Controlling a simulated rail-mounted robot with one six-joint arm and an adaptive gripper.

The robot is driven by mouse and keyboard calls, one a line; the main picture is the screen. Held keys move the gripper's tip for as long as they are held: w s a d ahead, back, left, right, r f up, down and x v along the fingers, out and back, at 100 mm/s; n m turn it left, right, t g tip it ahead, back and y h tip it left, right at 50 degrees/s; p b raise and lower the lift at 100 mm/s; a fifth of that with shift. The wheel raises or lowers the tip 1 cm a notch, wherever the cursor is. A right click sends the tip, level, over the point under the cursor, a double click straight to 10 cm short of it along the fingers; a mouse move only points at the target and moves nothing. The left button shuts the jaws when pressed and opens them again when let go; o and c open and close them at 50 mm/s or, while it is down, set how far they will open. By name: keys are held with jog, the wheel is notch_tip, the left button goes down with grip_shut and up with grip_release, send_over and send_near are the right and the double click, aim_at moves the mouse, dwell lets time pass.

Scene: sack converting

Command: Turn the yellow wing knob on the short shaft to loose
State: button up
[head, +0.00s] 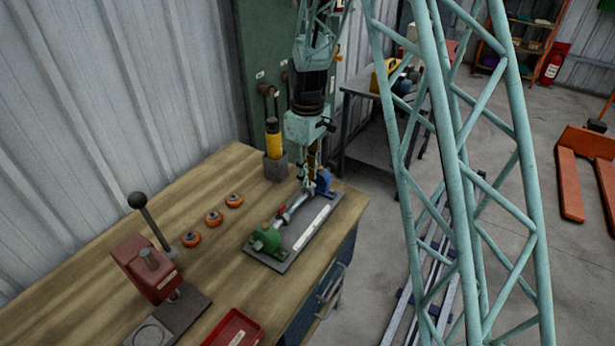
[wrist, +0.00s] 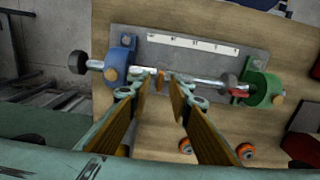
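A metal shaft (wrist: 205,83) runs between a blue block (wrist: 121,60) and a green block (wrist: 264,90) on a grey plate in the wrist view. A small orange-yellow piece (wrist: 160,79), which looks like the wing knob, sits on the shaft near the blue block. My gripper (wrist: 163,76) has its two fingers apart, one on each side of this piece; I cannot tell whether either touches it. In the head view my gripper (head: 311,183) is low over the blue-block end, and the knob cannot be made out there.
The grey plate (head: 318,238) lies on a wooden bench (head: 262,290). A red press (head: 148,268) and a red tray (head: 233,330) are nearer the camera. A yellow cylinder in a grey holder (head: 276,167) stands close behind my gripper.

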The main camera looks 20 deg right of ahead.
notch_tip(320, 180, up, 12)
jog(key=shift+f, duration=0.25)
dwell(0.5)
dwell(0.3)
jog(key=s+r+m+t+b, duration=0.1)
jog(key=s+r+m, duration=0.1)
jog(key=s+r, duration=0.8)
jog(key=s+r+m+t+b, duration=0.1)
jog(key=s+r+m, duration=0.1)
jog(key=s+r, duration=0.8)
jog(key=s+f+m+t+b, duration=0.2)
jog(key=s+m, duration=0.2)
jog(key=s, duration=2.3)
jog(key=shift+d+f+m+b, duration=0.2)
jog(key=shift+f+m+b, duration=0.05)
jog(key=shift+m+b, duration=0.1)
